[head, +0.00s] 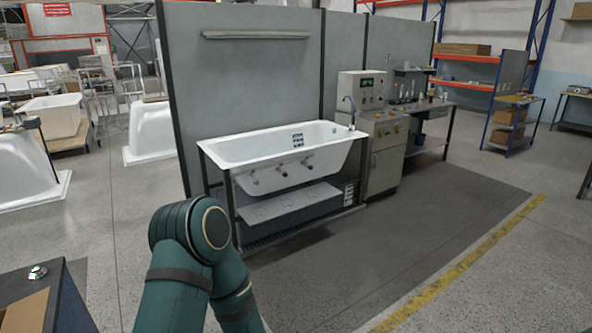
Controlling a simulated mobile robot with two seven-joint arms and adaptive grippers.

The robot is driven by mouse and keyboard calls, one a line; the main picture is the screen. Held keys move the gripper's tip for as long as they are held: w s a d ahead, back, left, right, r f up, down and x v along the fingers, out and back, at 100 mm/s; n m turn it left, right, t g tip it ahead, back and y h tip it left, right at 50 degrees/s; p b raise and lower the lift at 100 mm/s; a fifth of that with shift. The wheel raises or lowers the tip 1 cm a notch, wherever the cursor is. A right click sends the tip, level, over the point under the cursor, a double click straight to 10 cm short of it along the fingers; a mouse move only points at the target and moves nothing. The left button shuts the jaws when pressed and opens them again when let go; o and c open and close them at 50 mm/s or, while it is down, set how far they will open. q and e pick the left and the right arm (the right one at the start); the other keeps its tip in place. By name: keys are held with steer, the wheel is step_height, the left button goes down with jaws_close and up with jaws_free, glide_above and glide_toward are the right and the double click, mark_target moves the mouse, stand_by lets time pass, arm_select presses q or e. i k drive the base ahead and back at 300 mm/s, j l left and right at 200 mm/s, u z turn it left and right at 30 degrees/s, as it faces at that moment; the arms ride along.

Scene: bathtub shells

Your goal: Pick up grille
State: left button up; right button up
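I cannot single out the grille with certainty. A dark slatted strip (290,231) lies low along the front of the bathtub stand, and a small dark patterned patch (298,140) shows on the inner wall of the white bathtub (240,150). Both are too small to tell. A green arm link of mine rises from the bottom, left of the middle, well in front of the stand. Neither of my grippers is in view.
A control cabinet (385,150) stands right of the tub, with a workbench (430,108) behind it. Grey partition panels (250,85) back the tub. White tub shells (30,165) stand at left. A dark box (60,300) is at lower left. Floor at right is clear.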

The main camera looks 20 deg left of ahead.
mark_target(38, 272)
steer(key=i+j+u, duration=0.1)
steer(key=i+u, duration=0.2)
steer(key=u, duration=0.15)
steer(key=i+u, duration=0.25)
steer(key=u, duration=0.15)
steer(key=i+l+u, duration=0.1)
steer(key=i+u, duration=0.2)
steer(key=u, duration=0.15)
steer(key=i+u, duration=0.4)
steer(key=i, duration=0.25)
steer(key=i+l+u, duration=0.15)
steer(key=i+u, duration=0.3)
steer(key=i, duration=0.15)
